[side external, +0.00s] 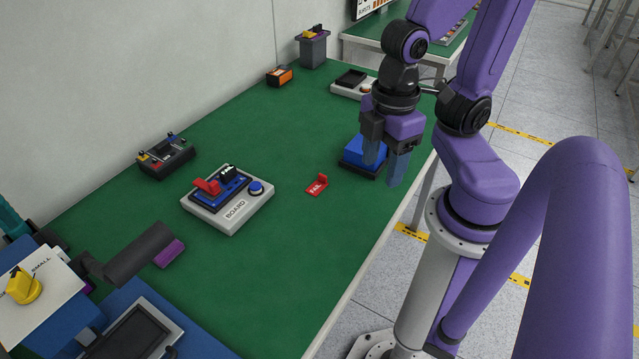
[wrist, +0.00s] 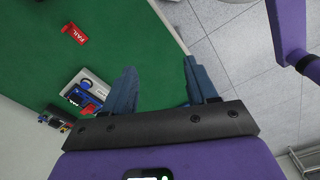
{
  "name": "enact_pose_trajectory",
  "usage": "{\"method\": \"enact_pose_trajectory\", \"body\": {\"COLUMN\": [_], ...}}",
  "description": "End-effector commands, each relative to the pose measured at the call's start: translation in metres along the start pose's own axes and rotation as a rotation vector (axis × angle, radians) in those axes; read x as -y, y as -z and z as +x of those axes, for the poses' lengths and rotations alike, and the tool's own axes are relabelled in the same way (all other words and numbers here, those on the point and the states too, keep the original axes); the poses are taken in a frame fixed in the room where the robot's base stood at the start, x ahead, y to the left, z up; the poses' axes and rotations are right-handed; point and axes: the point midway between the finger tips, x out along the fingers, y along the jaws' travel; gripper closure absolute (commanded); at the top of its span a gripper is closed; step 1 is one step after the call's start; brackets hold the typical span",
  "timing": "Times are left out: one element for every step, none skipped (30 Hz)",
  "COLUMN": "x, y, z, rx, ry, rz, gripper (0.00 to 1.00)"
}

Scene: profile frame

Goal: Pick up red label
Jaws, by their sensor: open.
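The red label (side external: 318,185) lies on the green table, marked "FAIL", with a small raised red tab at its back end. In the wrist view the red label (wrist: 75,34) shows at the upper left, away from the fingers. My gripper (side external: 386,172) is open and empty, with blue fingers. It is up and to the right of the label in the side view, over or in front of a blue block. In the wrist view my gripper (wrist: 158,80) has its fingers spread apart over the table's edge, with nothing between them.
A blue block on a dark base (side external: 362,155) is close to my gripper. The grey board (side external: 228,212) with red, black and blue parts stands left of the label. A black device (side external: 166,156) is further left. The table (side external: 290,250) is clear in front of the label.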

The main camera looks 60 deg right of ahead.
Motion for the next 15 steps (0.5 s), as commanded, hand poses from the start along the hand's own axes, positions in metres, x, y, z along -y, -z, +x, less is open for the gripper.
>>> {"method": "enact_pose_trajectory", "body": {"x": [0.0,-0.001,-0.003,-0.005,-0.008,-0.013,-0.018,-0.024,-0.032,-0.039,-0.047,-0.057,-0.065,-0.072,-0.083], "y": [0.0,0.001,0.002,0.003,0.004,0.006,0.008,0.01,0.013,0.015,0.017,0.019,0.021,0.021,0.022], "z": [0.0,0.0,0.001,0.001,0.002,0.003,0.003,0.005,0.006,0.008,0.009,0.011,0.013,0.014,0.017], "rx": [0.0,0.0,0.001,0.001,0.002,0.003,0.004,0.006,0.008,0.009,0.011,0.012,0.013,0.014,0.016], "ry": [0.0,0.0,0.0,-0.001,-0.001,-0.002,-0.003,-0.003,-0.004,-0.004,-0.005,-0.005,-0.005,-0.006,-0.006], "rz": [0.0,-0.001,-0.003,-0.004,-0.01,-0.017,-0.023,-0.032,-0.046,-0.058,-0.069,-0.086,-0.098,-0.11,-0.128], "gripper": [0.43,0.43,0.43,0.43,0.43,0.43,0.43,0.43,0.43,0.43,0.43,0.43,0.43,0.43,0.43]}}
